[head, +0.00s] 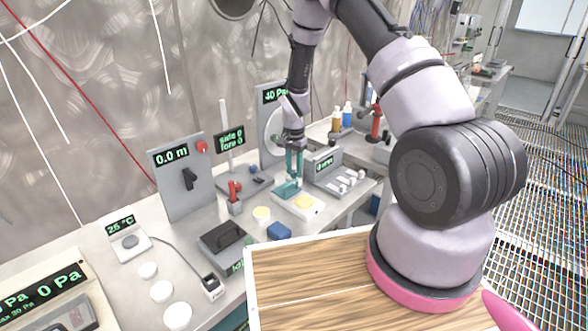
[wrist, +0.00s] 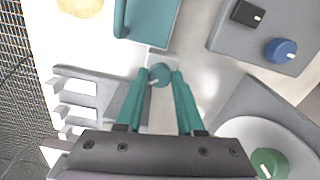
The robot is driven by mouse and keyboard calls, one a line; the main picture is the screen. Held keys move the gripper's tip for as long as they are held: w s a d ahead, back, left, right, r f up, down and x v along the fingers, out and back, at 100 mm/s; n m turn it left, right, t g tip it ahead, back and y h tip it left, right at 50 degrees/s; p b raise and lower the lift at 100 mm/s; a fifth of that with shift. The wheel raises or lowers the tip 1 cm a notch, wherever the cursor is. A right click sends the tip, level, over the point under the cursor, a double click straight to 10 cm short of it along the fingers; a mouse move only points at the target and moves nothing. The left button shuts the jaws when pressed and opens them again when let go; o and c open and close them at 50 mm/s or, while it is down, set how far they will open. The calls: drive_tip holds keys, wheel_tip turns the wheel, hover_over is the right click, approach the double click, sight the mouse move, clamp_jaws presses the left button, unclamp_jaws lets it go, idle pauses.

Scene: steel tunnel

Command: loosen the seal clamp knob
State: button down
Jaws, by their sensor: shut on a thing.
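A small round teal knob with a pale pointer mark (wrist: 159,74) sits on a pale narrow block and looks like the seal clamp knob. My gripper (wrist: 160,80) has its two teal fingers on either side of this knob, shut on it. In the head view my gripper (head: 293,172) points down at the bench, and its fingers hide the knob. A teal plate (wrist: 152,25) with a raised bar lies just beyond the knob; it also shows in the head view (head: 286,190) beside the fingertips.
A grey box with a blue knob (wrist: 281,50) and a green knob on a round plate (wrist: 270,163) are close on the right. A slotted grey part (wrist: 85,85) is on the left. In the head view, a panel reading 40 Pa (head: 274,96) stands behind my gripper.

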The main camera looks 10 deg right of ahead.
sight(294, 171)
drive_tip(key=n, duration=1.3)
drive_tip(key=shift+n, duration=0.4)
drive_tip(key=n, duration=1.3)
drive_tip(key=shift+n, duration=0.4)
drive_tip(key=c, duration=0.5)
unclamp_jaws()
wheel_tip(294, 171, up, 11)
drive_tip(key=shift+f, duration=0.1)
